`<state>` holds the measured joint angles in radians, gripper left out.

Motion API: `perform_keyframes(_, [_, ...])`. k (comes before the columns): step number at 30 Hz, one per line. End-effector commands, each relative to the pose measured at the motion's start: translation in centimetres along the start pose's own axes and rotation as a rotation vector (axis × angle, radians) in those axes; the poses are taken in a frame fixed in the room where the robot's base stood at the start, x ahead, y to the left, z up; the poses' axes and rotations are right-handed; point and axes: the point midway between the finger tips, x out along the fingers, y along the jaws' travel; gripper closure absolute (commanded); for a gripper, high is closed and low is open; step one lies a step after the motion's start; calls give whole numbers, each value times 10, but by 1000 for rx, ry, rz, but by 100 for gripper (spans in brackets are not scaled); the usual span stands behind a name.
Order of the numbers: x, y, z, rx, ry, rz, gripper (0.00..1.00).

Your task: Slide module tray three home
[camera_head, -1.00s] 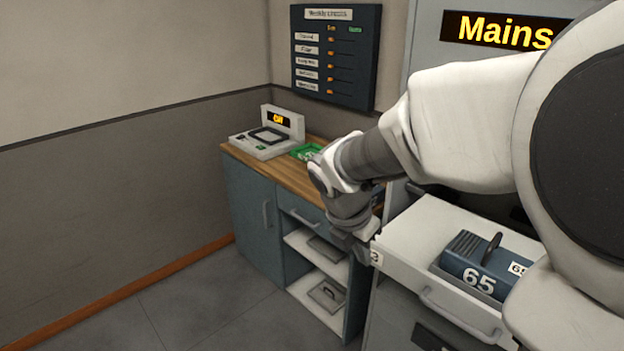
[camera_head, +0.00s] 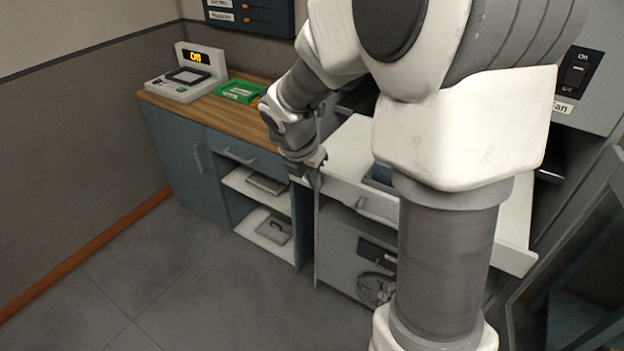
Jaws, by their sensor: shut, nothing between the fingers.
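The module tray (camera_head: 348,152) is a white pull-out tray in the grey cabinet. It sticks out of the cabinet, and my arm covers its middle. Its front handle (camera_head: 375,210) shows left of my arm. A small part of a blue module (camera_head: 380,174) shows on the tray; the rest is hidden behind my arm. My gripper (camera_head: 316,180) is shut and empty, pointing down at the tray's front left corner. I cannot tell whether it touches the tray.
Open shelves (camera_head: 262,235) sit below. A fan switch (camera_head: 577,72) is at right. Floor in front is clear.

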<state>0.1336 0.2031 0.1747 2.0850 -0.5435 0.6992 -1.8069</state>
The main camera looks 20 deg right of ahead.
Motion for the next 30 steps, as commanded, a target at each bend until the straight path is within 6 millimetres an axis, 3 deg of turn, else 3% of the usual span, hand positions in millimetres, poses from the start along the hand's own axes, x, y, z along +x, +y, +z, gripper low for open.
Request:
perform_keyframes(5, [1, 0, 5, 1, 1, -1, 100])
perform_keyframes(11, [8, -1, 31, 2, 1, -3, 100])
perform_keyframes(24, [47, -1, 136, 4, 1, -2, 100])
perform_keyframes(30, [64, -1, 171, 3, 0, -2, 100])
